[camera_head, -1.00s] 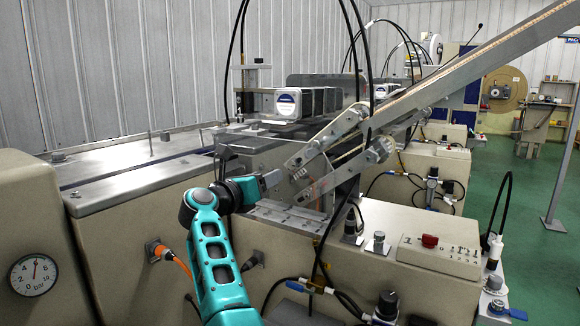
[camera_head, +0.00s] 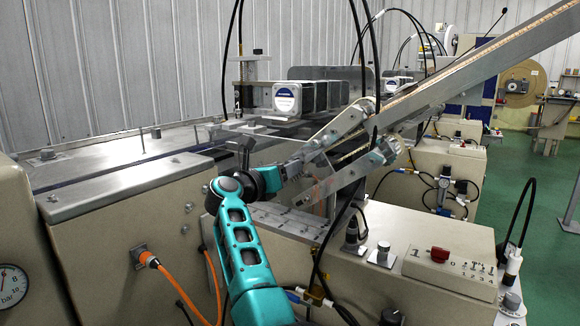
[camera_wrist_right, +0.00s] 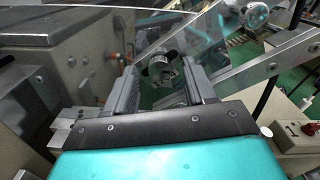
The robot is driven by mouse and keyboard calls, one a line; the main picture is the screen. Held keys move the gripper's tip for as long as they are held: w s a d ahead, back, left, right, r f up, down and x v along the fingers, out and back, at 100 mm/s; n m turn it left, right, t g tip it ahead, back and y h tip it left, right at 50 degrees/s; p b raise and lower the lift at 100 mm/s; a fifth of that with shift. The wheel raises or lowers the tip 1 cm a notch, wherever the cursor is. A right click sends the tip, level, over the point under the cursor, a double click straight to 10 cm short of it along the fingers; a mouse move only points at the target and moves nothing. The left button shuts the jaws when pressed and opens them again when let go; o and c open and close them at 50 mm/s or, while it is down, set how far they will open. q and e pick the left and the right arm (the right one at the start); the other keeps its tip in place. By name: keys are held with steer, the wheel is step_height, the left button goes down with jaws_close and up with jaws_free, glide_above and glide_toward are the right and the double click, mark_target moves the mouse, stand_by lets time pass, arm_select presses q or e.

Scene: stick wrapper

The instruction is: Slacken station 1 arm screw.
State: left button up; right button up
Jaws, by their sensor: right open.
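My right gripper (camera_head: 293,168) reaches in from the bottom on the teal arm and points at the slanted metal arm bars (camera_head: 345,178) of the nearest station. In the right wrist view the gripper (camera_wrist_right: 163,88) is open, with one dark finger on each side of a small dark screw head (camera_wrist_right: 162,70) on a grey plate. There are gaps beside the screw head, and I cannot tell how deep it lies between the fingers. In the head view the gripper hides this screw. A knurled round knob (camera_head: 390,149) sits further right on the bars. My left gripper is out of view.
A long sloping rail (camera_head: 470,68) rises to the right above the bars. Black cables (camera_head: 357,60) hang close to them. The metal machine top (camera_head: 120,185) lies left of the arm.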

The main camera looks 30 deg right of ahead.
steer(key=shift+w+d, duration=0.15)
steer(key=shift+d, duration=0.15)
steer(key=shift+c, duration=0.2)
jaws_close()
